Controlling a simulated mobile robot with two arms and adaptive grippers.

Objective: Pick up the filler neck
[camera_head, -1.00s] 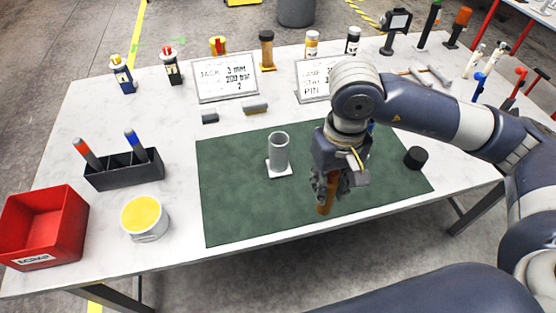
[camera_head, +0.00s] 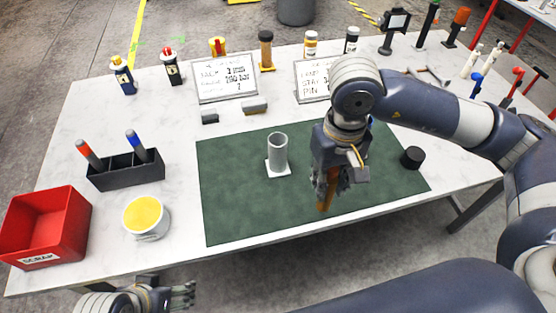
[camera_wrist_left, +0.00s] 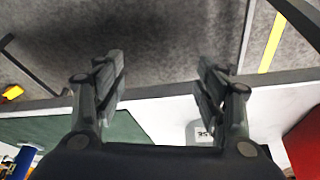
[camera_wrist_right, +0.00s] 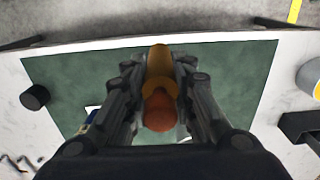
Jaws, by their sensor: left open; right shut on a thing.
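A grey open tube (camera_head: 278,150) on a square white base stands upright near the middle of the green mat; it looks like the filler neck. My right gripper (camera_head: 328,188) is to its right, low over the mat, shut on an amber-orange piece (camera_head: 325,203) that points down. In the right wrist view this piece (camera_wrist_right: 160,60) has a collar and a reddish round end between the fingers. My left gripper (camera_head: 187,296) is open and empty, low in front of the table's front edge. In the left wrist view its fingers (camera_wrist_left: 162,80) are apart.
A red scrap bin (camera_head: 45,228), a yellow-topped tub (camera_head: 146,217) and a dark holder (camera_head: 125,172) with two markers stand left of the green mat (camera_head: 235,215). A black cylinder (camera_head: 412,157) is at the right. The mat's left part is clear.

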